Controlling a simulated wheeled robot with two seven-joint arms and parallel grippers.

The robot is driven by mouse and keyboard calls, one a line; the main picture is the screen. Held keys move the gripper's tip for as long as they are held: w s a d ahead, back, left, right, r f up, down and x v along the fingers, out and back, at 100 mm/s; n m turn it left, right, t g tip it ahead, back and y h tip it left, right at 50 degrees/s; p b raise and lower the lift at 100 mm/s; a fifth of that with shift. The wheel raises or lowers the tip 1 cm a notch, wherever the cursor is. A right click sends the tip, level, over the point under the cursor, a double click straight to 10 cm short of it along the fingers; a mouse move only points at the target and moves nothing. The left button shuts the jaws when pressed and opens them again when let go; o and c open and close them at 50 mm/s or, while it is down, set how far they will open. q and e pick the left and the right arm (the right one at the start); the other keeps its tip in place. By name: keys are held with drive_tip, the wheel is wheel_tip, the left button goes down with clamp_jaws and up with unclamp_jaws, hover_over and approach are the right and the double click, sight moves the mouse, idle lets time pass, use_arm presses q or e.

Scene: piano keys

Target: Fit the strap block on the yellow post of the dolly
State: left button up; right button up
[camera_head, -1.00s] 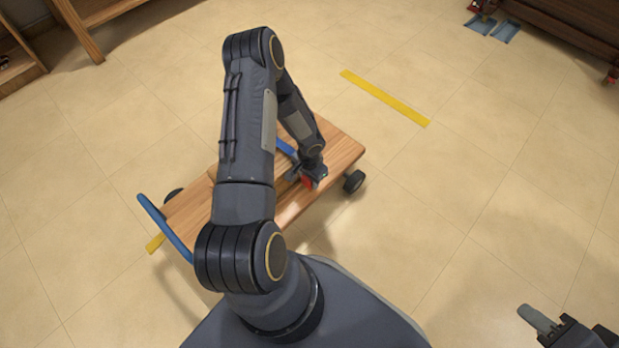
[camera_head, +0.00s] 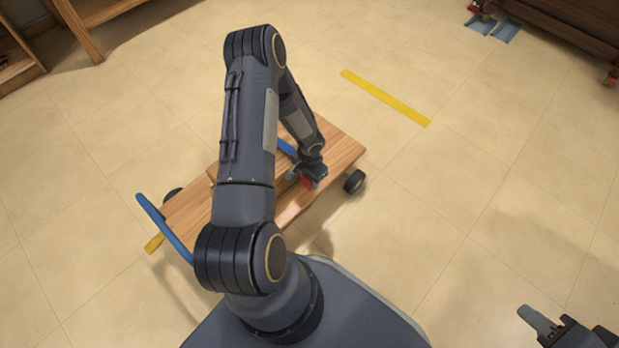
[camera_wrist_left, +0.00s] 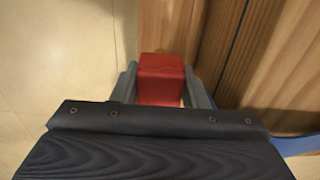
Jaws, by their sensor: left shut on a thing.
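The dolly (camera_head: 339,151) is a wooden platform with dark wheels and a blue curved handle at its left end. My left gripper (camera_head: 310,183) is low over the dolly's near right part, and my arm hides much of the platform. In the left wrist view, the left gripper (camera_wrist_left: 160,90) is shut on a red block (camera_wrist_left: 160,75), the strap block, with a grey finger on each side. A small yellowish bit shows just beyond the block; I cannot tell if it is the yellow post or whether they touch. My right gripper (camera_head: 560,325) is partly in view at the lower right, away from the dolly.
A yellow strip (camera_head: 385,97) lies on the tiled floor beyond the dolly, and another yellow piece (camera_head: 155,243) shows by its left end. Wooden furniture (camera_head: 90,30) stands at the upper left, dark furniture (camera_head: 570,25) at the upper right. The floor right of the dolly is clear.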

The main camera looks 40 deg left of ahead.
use_arm(q)
drive_tip(key=shift+f, duration=0.2)
drive_tip(key=shift+f+b, duration=0.5)
drive_tip(key=shift+b, duration=0.2)
drive_tip(key=shift+r, duration=0.15)
drive_tip(key=shift+r+p, duration=1.65)
drive_tip(key=shift+r, duration=0.55)
drive_tip(key=shift+f, duration=0.15)
drive_tip(key=shift+f+b, duration=1.5)
drive_tip(key=shift+b, duration=0.1)
drive_tip(key=shift+f+b, duration=0.1)
drive_tip(key=shift+b, duration=0.3)
